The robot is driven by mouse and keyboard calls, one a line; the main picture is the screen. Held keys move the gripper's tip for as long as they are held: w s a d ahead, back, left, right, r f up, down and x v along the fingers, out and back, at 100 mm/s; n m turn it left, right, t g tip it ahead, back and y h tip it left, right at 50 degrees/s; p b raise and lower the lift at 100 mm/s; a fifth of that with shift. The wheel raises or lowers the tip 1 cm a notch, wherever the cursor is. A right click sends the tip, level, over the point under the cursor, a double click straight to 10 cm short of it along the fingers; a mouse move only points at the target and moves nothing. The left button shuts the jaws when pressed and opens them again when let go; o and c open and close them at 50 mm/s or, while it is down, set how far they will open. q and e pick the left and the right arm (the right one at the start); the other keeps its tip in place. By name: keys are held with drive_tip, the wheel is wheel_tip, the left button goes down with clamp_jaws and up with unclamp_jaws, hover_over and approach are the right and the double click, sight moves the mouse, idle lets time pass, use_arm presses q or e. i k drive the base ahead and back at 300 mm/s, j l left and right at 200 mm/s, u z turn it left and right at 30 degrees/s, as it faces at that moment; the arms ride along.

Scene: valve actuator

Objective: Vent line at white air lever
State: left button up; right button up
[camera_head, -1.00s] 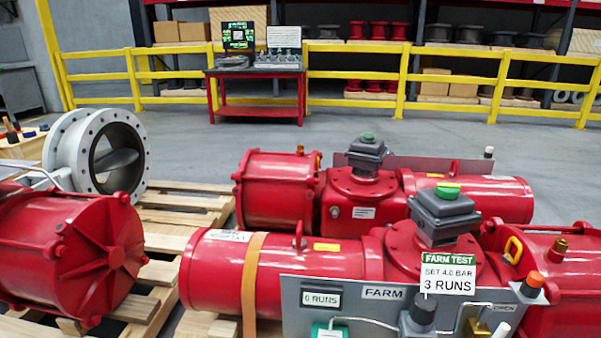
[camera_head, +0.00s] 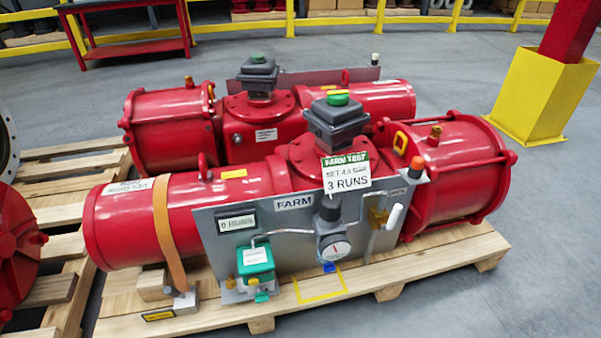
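A white lever (camera_head: 394,217) stands at the right end of the grey panel (camera_head: 218,262), on the front of the near red actuator (camera_head: 130,225). It looks close to upright with a slight tilt. A brass fitting (camera_head: 377,217) sits just left of it, with thin tubing. The panel also carries a round gauge (camera_head: 335,248), a green box (camera_head: 256,262), a counter plate (camera_head: 237,222) and the word FARM. A sign (camera_head: 346,174) above the panel reads FARM TEST and 3 RUNS. Neither of my grippers is in view.
The actuator rests on a wooden pallet (camera_head: 350,300) with a yellow outlined square (camera_head: 320,285) in front of the panel. A second red actuator (camera_head: 170,130) stands behind. A yellow post base (camera_head: 530,95) stands at right. Floor at the right is clear.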

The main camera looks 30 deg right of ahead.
sight(397, 209)
drive_tip(key=l+z, duration=0.1)
drive_tip(key=z, duration=0.35)
drive_tip(key=l+z, duration=0.15)
drive_tip(key=z, duration=0.35)
drive_tip(key=k+l, duration=0.05)
